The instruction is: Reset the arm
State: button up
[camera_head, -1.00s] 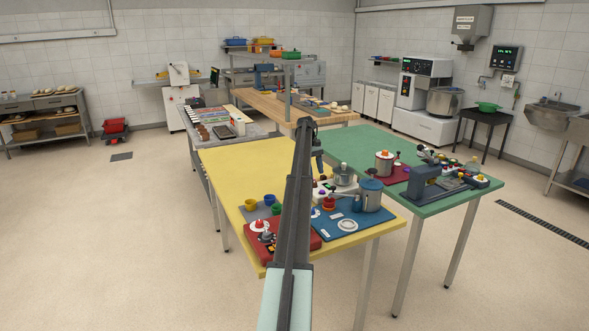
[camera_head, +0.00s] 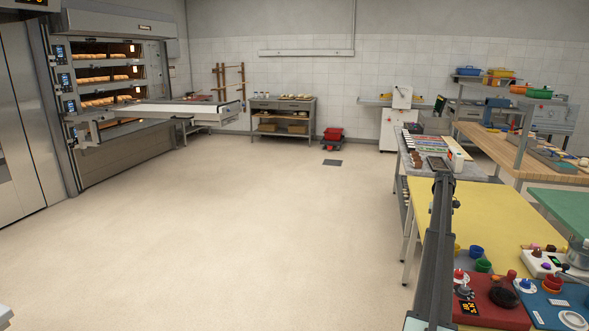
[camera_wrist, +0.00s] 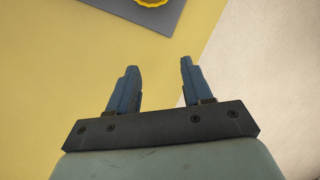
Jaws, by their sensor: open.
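My arm rises along the right of the head view, in front of the left edge of the yellow table (camera_head: 478,222). My gripper (camera_wrist: 158,72) shows in the wrist view with its two blue fingers apart and nothing between them. Below it lie the yellow tabletop (camera_wrist: 50,75) and, to the right, the pale floor (camera_wrist: 270,90). In the head view the gripper is small and partly hidden by the arm.
A red board (camera_head: 488,312) and cups stand on the yellow table's near end. A grey mat (camera_wrist: 130,12) with a yellow round thing (camera_wrist: 152,2) lies near the gripper. Deck ovens (camera_head: 115,100) stand at left. The middle floor (camera_head: 270,220) is clear.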

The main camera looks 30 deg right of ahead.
jog(key=w+a+f+n, duration=0.1)
jog(key=w+a+f, duration=0.2)
jog(key=w+a, duration=0.4)
jog(key=w+a+f, duration=0.3)
jog(key=a+f, duration=1)
jog(key=a, duration=0.1)
jog(key=s+a+f+g, duration=0.1)
jog(key=a+f, duration=0.5)
jog(key=a, duration=0.4)
jog(key=s+a+f+n, duration=0.1)
jog(key=s+a+f, duration=0.1)
jog(key=a+f, duration=0.65)
jog(key=s+a+f+g, duration=0.1)
jog(key=a+f, duration=0.4)
jog(key=a, duration=0.6)
jog(key=s+a+f, duration=0.5)
jog(key=s+a, duration=0.2)
jog(key=a, duration=0.5)
jog(key=s+a+f, duration=0.5)
jog(key=s+a, duration=0.3)
jog(key=a, duration=0.3)
jog(key=s+a+g+h, duration=0.1)
jog(key=s+a, duration=0.7)
jog(key=s, duration=0.5)
jog(key=s+a+g+h, duration=0.1)
jog(key=s+a, duration=0.6)
jog(key=s, duration=0.6)
jog(key=shift+a, duration=0.35)
